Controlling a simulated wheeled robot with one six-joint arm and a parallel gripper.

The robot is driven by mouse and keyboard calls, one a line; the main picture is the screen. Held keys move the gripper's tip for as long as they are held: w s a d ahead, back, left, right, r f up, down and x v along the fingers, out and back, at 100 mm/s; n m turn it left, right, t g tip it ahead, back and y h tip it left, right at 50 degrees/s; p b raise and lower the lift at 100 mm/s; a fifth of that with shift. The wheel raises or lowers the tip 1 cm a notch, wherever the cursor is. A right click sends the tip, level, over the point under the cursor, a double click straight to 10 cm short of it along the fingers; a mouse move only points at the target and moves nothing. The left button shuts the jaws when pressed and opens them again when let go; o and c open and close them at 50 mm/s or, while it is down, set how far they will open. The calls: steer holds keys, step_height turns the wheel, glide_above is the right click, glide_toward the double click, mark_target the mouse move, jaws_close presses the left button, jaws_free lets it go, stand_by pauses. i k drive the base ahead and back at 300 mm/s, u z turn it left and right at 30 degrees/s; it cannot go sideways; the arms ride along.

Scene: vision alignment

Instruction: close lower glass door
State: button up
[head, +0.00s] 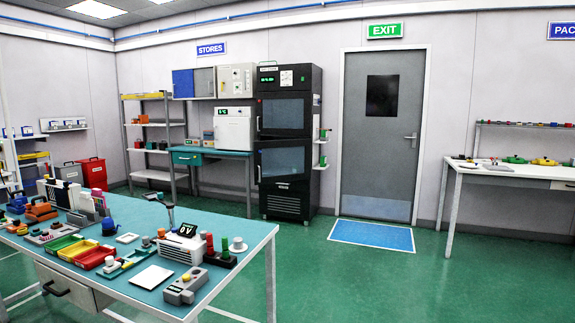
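A tall black cabinet (284,195) stands against the back wall, left of the grey door. It has an upper glass door (283,114) and a lower glass door (284,161), one above the other. The upper door looks flush with the front. The lower door's pane looks slightly skewed against the frame, but at this distance I cannot tell how far it stands open. Light upright handles appear at the left edges of both doors. My gripper is not in view.
A teal-topped workbench (118,258) crowded with trays, tools and devices fills the left foreground. Green floor (330,285) is open between it and the cabinet. A blue mat (371,235) lies before the grey door (380,130). A teal desk (213,155) adjoins the cabinet's left; a white table (510,172) stands right.

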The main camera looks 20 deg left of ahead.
mark_target(258, 146)
steer(key=u, duration=0.3)
steer(key=i, duration=6.8)
steer(key=u, duration=3.2)
steer(key=i, duration=1.55)
steer(key=z, duration=0.05)
